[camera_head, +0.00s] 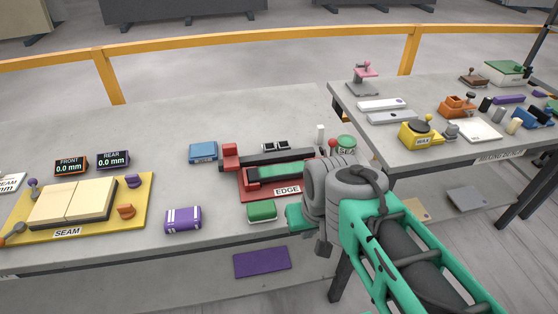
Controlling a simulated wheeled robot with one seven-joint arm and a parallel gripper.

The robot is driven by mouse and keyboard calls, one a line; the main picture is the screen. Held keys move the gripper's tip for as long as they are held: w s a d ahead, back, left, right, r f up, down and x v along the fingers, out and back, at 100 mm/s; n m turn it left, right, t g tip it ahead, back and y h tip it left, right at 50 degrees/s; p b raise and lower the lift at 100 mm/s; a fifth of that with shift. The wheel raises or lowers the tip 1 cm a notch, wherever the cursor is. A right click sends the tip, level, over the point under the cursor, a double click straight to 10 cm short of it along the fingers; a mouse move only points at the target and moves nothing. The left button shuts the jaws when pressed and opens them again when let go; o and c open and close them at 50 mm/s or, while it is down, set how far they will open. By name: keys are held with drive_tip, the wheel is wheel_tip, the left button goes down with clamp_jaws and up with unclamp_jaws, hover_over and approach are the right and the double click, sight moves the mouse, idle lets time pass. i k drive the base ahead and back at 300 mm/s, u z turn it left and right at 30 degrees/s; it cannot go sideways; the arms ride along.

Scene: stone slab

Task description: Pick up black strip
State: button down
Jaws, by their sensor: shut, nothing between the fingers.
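A long black strip (277,157) lies along the back of the red fixture labelled EDGE (256,191). I cannot tell if it is loose or part of the fixture. A green bar (280,171) lies in front of it. My gripper (298,217) is shut and empty, in front of and to the right of the fixture. My grey wrist and green arm come in from the lower right and hide the fixture's right front part. The fingertips are only partly visible.
A green block (262,211) sits just left of my gripper, with a purple block (183,219) further left. A blue block (203,152) stands behind. A yellow SEAM fixture (133,205) is at far left. A second table (360,131) stands at the right.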

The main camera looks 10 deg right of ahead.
sight(292, 169)
drive_tip(key=z, duration=0.05)
drive_tip(key=i, duration=0.45)
drive_tip(key=u, duration=2.65)
